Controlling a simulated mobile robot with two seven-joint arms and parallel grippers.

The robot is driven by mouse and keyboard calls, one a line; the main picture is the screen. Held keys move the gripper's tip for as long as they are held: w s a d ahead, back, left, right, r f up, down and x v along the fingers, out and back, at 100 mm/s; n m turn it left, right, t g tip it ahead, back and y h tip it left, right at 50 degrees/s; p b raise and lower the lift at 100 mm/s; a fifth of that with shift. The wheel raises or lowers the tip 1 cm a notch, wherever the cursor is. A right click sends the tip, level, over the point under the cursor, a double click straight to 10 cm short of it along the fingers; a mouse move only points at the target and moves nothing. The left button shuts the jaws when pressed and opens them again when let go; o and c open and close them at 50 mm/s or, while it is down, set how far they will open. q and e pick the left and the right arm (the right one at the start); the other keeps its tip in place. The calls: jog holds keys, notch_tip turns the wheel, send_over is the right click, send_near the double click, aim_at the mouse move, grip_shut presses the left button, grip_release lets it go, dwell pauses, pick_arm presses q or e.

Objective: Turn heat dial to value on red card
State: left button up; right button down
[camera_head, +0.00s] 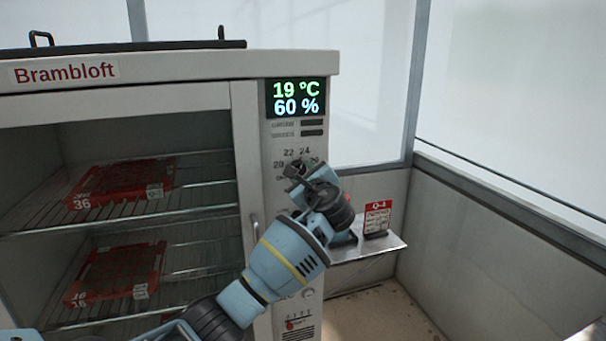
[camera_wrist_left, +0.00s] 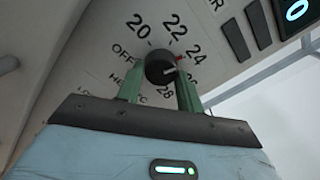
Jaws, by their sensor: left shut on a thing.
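The heat dial (camera_wrist_left: 160,68) is a round black knob with a red pointer, ringed by OFF, 20, 22, 24 and higher numbers. In the left wrist view its pointer aims at about 24. My left gripper (camera_wrist_left: 160,82) has its green fingers on both sides of the dial and is shut on it. In the head view my left gripper (camera_head: 298,170) is at the panel and hides most of the dial and its lower numbers. The red card (camera_head: 377,218) stands on a small side shelf; its top reads Q-4, and its smaller lines are too small to read.
The white Brambloft cabinet (camera_head: 180,68) has a display (camera_head: 296,98) showing 19 °C and 60 %. Red trays (camera_head: 125,185) lie on its wire racks. The side shelf (camera_head: 385,246) sticks out right of the cabinet, close to my left wrist. Further right is a wall.

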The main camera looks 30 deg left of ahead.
pick_arm(q)
jog(key=m, duration=0.5)
jog(key=shift+s+a+m, duration=0.1)
jog(key=shift+m, duration=0.2)
jog(key=m, duration=0.4)
jog(key=shift+m, duration=0.4)
jog(key=o, duration=1)
jog(key=shift+c, duration=0.2)
jog(key=shift+s+m, duration=0.1)
jog(key=shift+m, duration=0.2)
jog(key=v, duration=0.7)
jog(key=shift+s+d, duration=0.25)
